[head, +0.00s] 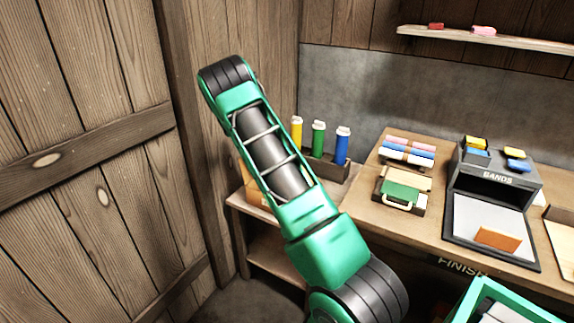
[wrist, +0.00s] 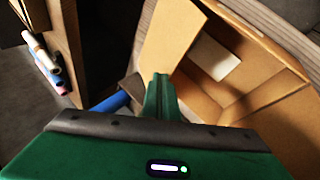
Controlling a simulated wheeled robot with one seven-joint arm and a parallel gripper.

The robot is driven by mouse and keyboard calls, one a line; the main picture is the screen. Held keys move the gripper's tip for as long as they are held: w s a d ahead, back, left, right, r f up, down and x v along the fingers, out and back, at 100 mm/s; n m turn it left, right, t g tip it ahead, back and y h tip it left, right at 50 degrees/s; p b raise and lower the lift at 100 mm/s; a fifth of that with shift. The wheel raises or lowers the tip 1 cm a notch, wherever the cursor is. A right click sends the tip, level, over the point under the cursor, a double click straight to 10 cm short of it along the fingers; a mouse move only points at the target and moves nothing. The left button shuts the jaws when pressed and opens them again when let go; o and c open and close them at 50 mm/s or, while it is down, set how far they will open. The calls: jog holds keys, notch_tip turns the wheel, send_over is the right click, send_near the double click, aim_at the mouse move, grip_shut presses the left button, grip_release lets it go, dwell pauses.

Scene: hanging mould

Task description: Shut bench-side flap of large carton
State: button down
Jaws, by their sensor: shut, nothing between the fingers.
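The large carton (wrist: 262,108) is open in the right half of the wrist view. A tan flap (wrist: 172,36) on its left side is raised and slanted outward. Inside are a pale sheet or panel (wrist: 217,60) and brown cardboard faces. My gripper (wrist: 161,84) is shut and empty, its green fingers close to the carton's lower left edge, by the foot of that flap. I cannot tell whether they touch it. In the head view my arm covers most of the carton, and only a small orange-brown part (head: 256,187) shows; the gripper is hidden there.
The bench (head: 395,222) holds a bands box (head: 497,179) and a small green-fronted case (head: 400,192). A plank wall stands left.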

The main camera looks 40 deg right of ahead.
jog(key=w+a+f, duration=0.1)
jog(key=w+f, duration=0.2)
jog(key=f, duration=0.4)
jog(key=shift+f, duration=0.2)
